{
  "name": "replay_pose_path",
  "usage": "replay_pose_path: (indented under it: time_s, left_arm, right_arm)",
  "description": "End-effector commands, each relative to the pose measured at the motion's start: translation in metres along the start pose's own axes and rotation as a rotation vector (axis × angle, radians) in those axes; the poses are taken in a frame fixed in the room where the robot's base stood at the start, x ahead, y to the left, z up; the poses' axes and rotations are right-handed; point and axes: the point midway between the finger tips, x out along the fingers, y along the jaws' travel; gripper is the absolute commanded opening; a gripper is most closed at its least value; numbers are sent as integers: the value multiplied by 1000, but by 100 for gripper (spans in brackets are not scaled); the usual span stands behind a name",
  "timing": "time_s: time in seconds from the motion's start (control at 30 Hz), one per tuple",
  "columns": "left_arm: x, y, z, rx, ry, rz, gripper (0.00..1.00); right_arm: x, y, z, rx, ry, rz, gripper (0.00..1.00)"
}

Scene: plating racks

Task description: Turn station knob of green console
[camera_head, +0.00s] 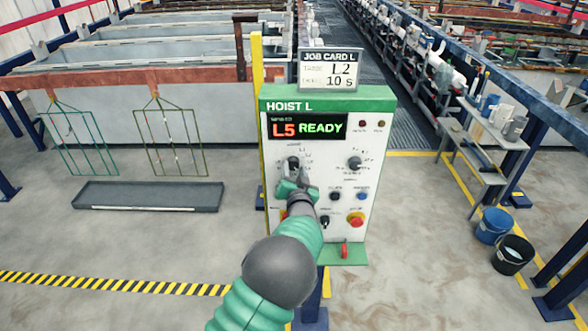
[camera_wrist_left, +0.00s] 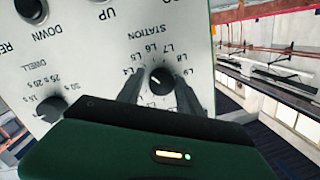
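The console (camera_head: 330,104) has a green top and base, a white face and the label HOIST L. Its display (camera_head: 308,127) reads L5 READY. The job card (camera_head: 330,70) above it reads L2 and 10 s. The black station knob (camera_head: 293,162) is at the upper left of the face. In the left wrist view the knob (camera_wrist_left: 160,81) lies between my two dark fingertips, with a ring of L labels around it. My left gripper (camera_head: 297,180) is open, its fingers on either side of the knob; contact cannot be told. My right gripper is not in view.
The dwell knob (camera_head: 354,163) is right of the station knob. Small buttons, a red emergency button (camera_head: 355,219) and a red switch (camera_head: 345,249) sit lower. A yellow post (camera_head: 257,100) stands at the console's left edge. Tanks, hanging frames and buckets (camera_head: 493,225) are farther off.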

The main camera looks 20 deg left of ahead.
Motion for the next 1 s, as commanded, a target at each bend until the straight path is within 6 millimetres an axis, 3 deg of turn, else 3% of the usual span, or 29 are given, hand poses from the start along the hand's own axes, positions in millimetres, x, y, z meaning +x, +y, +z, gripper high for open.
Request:
replay_pose_path:
  time_s: [0.13,0.43,0.8,1.0]
  left_arm:
    - [0,0,-1,-1,3,0,58]
    - [-3,-2,-4,-3,9,-4,58]
    - [-66,2,-1,-3,6,-1,58]
    - [-74,1,-2,-1,6,-2,58]
  right_arm:
    - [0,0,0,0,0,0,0]
    - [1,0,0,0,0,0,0]
    - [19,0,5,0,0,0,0]
    - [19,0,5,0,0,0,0]
